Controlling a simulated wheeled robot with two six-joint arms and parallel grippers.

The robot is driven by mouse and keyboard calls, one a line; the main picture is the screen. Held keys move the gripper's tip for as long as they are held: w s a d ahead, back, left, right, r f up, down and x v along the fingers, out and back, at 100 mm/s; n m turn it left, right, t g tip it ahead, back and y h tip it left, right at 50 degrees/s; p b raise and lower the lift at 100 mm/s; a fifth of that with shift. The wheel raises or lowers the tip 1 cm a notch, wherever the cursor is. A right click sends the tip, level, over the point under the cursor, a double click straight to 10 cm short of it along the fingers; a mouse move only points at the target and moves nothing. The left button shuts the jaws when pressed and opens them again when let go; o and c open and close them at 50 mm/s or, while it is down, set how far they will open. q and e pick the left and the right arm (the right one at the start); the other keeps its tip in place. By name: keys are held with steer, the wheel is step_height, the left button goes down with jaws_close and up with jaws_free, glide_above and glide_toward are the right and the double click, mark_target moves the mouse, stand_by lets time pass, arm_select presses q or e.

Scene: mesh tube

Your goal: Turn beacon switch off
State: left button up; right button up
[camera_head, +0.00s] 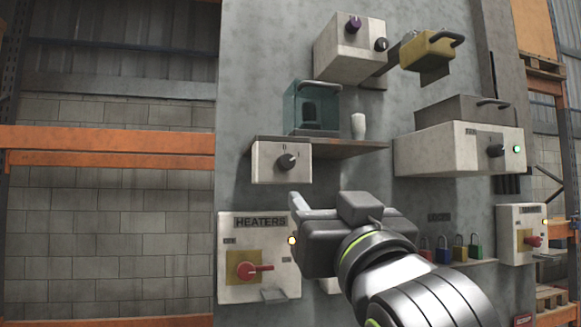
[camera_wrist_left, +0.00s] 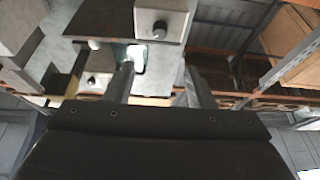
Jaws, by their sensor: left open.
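No label that I can read says beacon, so I cannot tell which switch is the beacon's. A box labelled HEATERS (camera_head: 228,284) has a red rotary handle (camera_head: 250,270) pointing right and a lit amber lamp (camera_head: 292,240). A box at the right (camera_head: 513,242) has a small red handle (camera_head: 533,242) and a lamp; its label is too small to read. My left gripper (camera_head: 297,214) is open in front of the wall, near the HEATERS box's upper right. Its fingers (camera_wrist_left: 158,85) show apart and empty in the left wrist view. My right gripper is not in view.
A shelf (camera_head: 355,146) with a knob box (camera_head: 270,162) hangs above the gripper. A wide box (camera_head: 430,153) with a dark knob and green lamp is right. Another knob box (camera_head: 340,68) is higher. Padlocks (camera_head: 443,250) stand behind my arm. Orange racking (camera_head: 100,140) is left.

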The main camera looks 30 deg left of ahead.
mark_target(289, 165)
arm_select(q)
steer(key=p+x, duration=0.5)
steer(key=x, duration=1)
steer(key=shift+w+a+f, duration=0.1)
steer(key=shift+w+a, duration=0.1)
steer(key=shift+w+a+r+p, duration=0.2)
steer(key=shift+w+a+p, duration=0.15)
steer(key=shift+w+a, duration=0.15)
steer(key=c, duration=1)
steer(key=shift+o, duration=0.2)
